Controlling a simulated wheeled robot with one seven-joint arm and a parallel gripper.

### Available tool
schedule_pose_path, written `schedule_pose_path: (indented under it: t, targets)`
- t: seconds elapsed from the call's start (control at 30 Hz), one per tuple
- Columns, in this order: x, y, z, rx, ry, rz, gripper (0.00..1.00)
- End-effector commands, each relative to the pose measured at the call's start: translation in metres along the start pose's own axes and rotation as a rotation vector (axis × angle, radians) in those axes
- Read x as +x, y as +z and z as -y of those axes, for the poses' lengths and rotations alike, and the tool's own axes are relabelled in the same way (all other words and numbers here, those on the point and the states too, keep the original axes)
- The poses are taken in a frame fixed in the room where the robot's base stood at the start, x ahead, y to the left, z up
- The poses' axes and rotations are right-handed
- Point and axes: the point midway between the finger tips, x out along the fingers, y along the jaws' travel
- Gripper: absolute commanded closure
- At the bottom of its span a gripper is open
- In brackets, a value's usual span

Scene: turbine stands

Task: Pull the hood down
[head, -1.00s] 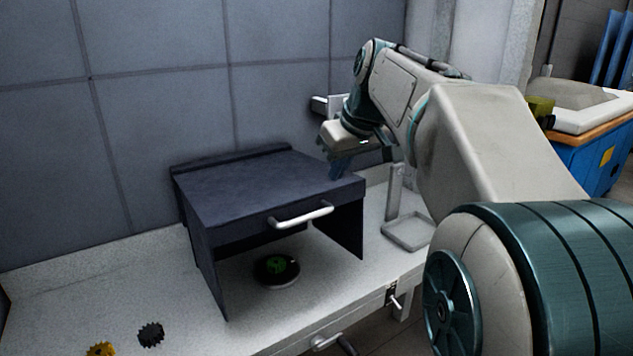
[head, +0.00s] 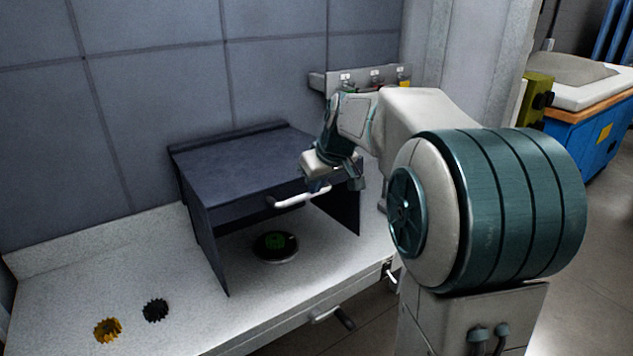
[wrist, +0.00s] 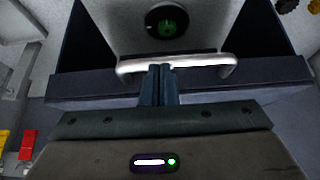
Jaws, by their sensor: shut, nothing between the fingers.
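The dark hood (head: 235,168) is raised on the bench, its front open below the lid. Its pale bar handle (head: 290,201) is on the front edge and also crosses the wrist view (wrist: 205,61). My gripper (head: 322,188) is at the right part of the handle in the head view. In the wrist view its blue fingers (wrist: 161,68) are together, with the tips overlapping the bar near its middle. Nothing is between them; whether they touch the bar I cannot tell. A dark round holder with a green part (head: 275,246) sits under the hood.
A yellow gear (head: 108,330) and a black gear (head: 155,310) lie on the bench (head: 60,290) at left. A grey panel with several switches (head: 372,77) is on the wall behind my arm. A lever handle (head: 332,316) sticks out from the bench front.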

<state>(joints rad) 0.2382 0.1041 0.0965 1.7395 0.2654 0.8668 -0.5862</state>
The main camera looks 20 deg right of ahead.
Motion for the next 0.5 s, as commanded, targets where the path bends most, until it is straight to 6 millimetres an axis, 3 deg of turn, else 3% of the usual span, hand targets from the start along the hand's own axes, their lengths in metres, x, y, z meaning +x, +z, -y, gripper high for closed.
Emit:
schedule_pose_path:
  t: [0.5]
  targets:
    - [0.0071,0.0026,0.0002,0.0,0.0,0.001,1.0]
